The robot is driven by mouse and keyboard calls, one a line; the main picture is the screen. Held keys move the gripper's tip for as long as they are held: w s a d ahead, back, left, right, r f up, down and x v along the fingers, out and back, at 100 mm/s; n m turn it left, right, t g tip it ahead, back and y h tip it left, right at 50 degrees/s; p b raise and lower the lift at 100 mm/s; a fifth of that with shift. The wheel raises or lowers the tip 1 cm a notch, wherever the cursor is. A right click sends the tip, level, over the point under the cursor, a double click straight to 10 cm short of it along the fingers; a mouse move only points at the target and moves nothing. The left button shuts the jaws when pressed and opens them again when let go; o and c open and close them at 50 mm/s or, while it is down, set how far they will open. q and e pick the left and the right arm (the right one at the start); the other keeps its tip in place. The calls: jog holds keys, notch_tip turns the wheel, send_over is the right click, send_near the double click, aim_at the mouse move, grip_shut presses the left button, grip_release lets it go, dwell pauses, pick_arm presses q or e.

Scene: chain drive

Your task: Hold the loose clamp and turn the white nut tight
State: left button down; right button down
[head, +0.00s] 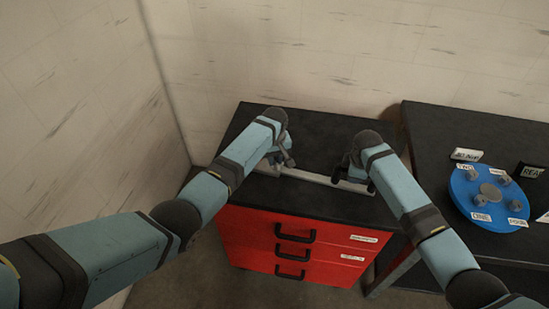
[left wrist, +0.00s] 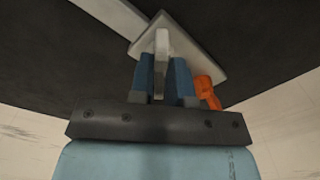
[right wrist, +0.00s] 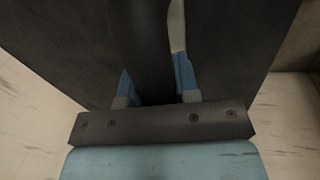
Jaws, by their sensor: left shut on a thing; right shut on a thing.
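My left gripper (head: 284,158) is over the left end of a pale bar (head: 322,180) on the cabinet top. In the left wrist view its blue fingers (left wrist: 161,75) are shut on a pale grey upright piece (left wrist: 161,45), which stands over a flat pale plate (left wrist: 200,50). I cannot tell whether this is the clamp or the nut. An orange part (left wrist: 207,92) sits just right of the fingers. My right gripper (head: 345,173) is near the bar's right half. In the right wrist view it is shut on a long dark part (right wrist: 147,45). I cannot make out a white nut.
The bar lies on a black-topped cabinet (head: 315,207) with red drawers (head: 290,240). To the right, a black table (head: 440,125) holds a blue round plate (head: 489,197) with grey knobs and white labels. Light walls stand behind and at left. The front of the cabinet top is clear.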

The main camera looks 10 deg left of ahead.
pick_arm(q)
jog(key=m, duration=1.1)
jog(key=shift+r, duration=0.1)
jog(key=m, duration=0.4)
jog(key=shift+m, duration=0.3)
jog(key=m, duration=0.3)
jog(key=shift+m, duration=0.3)
jog(key=m, duration=0.3)
jog(key=shift+m, duration=0.3)
jog(key=m, duration=0.5)
jog(key=c, duration=1.8)
grip_release()
jog(key=shift+m, duration=0.9)
jog(key=shift+o, duration=0.4)
jog(key=o, duration=0.6)
